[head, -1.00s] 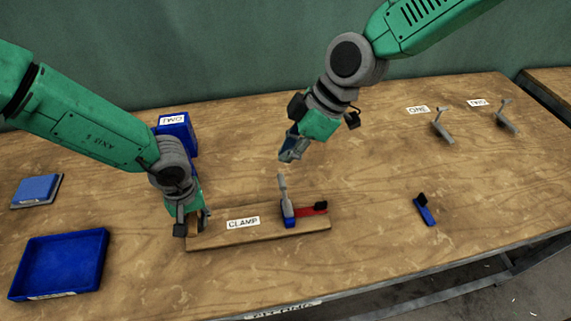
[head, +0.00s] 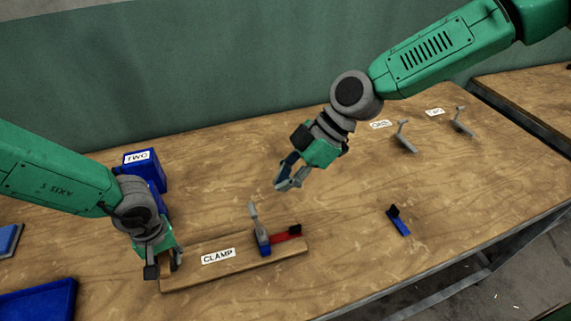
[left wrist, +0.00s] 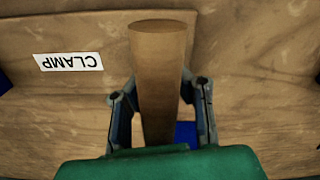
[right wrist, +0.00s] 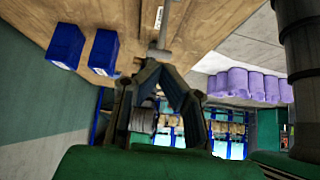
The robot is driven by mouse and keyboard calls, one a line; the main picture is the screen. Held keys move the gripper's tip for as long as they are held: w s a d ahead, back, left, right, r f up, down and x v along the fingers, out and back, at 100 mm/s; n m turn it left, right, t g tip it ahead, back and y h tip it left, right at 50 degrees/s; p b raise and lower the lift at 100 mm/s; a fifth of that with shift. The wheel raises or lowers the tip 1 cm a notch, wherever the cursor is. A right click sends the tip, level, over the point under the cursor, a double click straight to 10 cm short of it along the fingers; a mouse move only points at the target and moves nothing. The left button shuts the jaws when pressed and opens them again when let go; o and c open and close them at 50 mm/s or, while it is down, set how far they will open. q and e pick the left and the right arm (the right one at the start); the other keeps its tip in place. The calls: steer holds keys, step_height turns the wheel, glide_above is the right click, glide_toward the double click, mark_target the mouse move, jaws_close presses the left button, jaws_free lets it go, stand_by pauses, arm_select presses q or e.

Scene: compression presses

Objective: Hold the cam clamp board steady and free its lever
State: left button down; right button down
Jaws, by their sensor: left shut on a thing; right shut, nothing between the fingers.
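The wooden clamp board (head: 190,281) lies on the bench with a CLAMP label (head: 218,256). Its grey lever (head: 254,218) stands nearly upright above a blue clamp body (head: 262,242), with a red bar (head: 284,234) alongside. My left gripper (head: 164,266) is shut on the post at the board's left end. The left wrist view shows this wooden post (left wrist: 160,70) between the fingers. My right gripper (head: 287,184) is shut and empty, above and right of the lever, apart from it in the head view. A grey rod (right wrist: 166,30) shows beyond its fingertips in the right wrist view.
A blue tray (head: 38,303) lies at front left. A small blue-and-black piece (head: 398,221) lies right of the board. Two grey levers (head: 403,135) stand at back right. Bench between is clear.

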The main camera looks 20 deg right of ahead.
mark_target(252, 208)
steer(key=a+x, duration=0.1)
steer(key=x, duration=0.5)
steer(key=shift+a, duration=0.2)
steer(key=shift+r, duration=0.1)
arm_select(q)
steer(key=shift+d+r, duration=0.1)
arm_select(e)
steer(key=shift+a+h, duration=0.7)
steer(key=shift+a, duration=0.1)
steer(key=a, duration=0.1)
steer(key=a+h, duration=0.2)
steer(key=a, duration=0.1)
steer(key=shift+f, duration=0.35)
